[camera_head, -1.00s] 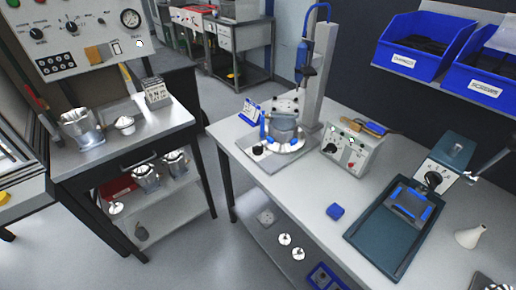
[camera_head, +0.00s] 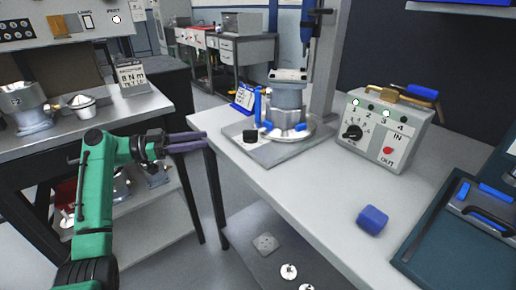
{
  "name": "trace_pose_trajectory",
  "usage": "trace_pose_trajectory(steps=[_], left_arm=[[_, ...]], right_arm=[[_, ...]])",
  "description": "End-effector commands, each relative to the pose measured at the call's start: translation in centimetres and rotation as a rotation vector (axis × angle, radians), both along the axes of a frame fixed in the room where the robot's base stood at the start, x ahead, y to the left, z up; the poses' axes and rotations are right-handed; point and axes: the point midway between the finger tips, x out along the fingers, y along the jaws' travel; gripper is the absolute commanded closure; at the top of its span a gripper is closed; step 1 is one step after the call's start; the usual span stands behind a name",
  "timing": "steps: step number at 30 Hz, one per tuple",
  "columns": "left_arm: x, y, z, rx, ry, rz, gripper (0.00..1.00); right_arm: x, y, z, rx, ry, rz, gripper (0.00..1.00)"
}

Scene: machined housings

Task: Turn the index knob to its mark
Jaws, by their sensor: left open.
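Two black knobs show, and I cannot tell by label which is the index knob. One knob (camera_head: 352,132) with a pointer and marks around it is on the front of a pale control box (camera_head: 384,135) numbered 1 to 4. The other, a short black knob (camera_head: 250,136), stands on the plate of the fixture (camera_head: 276,152), left of a grey machined housing (camera_head: 287,102). My left gripper (camera_head: 203,140) is open and empty, its purple fingers pointing right at the bench's left edge, apart from both knobs. My right gripper is not in view.
A blue block (camera_head: 372,220) lies on the bench (camera_head: 310,190) before the box. A dark tray (camera_head: 450,240) is at right. A blue label stand (camera_head: 244,98) and the fixture's column (camera_head: 324,70) stand by the housing. The bench between fixture and block is clear.

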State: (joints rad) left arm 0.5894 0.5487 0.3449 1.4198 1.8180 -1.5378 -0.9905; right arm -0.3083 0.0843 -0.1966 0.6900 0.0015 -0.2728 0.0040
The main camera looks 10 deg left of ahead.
Motion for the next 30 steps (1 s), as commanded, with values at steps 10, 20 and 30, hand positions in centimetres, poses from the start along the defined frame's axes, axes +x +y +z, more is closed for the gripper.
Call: trace_pose_trajectory(steps=[10,20,30], left_arm=[[3.5,-6.7,0.5,-0.005,0.004,-0.005,0.54],[6.6,-12.4,0.2,-0.004,0.007,-0.001,0.54],[6.8,-12.8,0.0,-0.003,0.008,0.001,0.73]], right_arm=[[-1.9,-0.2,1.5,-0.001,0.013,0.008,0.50],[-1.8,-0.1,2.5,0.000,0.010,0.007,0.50],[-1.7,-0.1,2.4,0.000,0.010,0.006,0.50]])
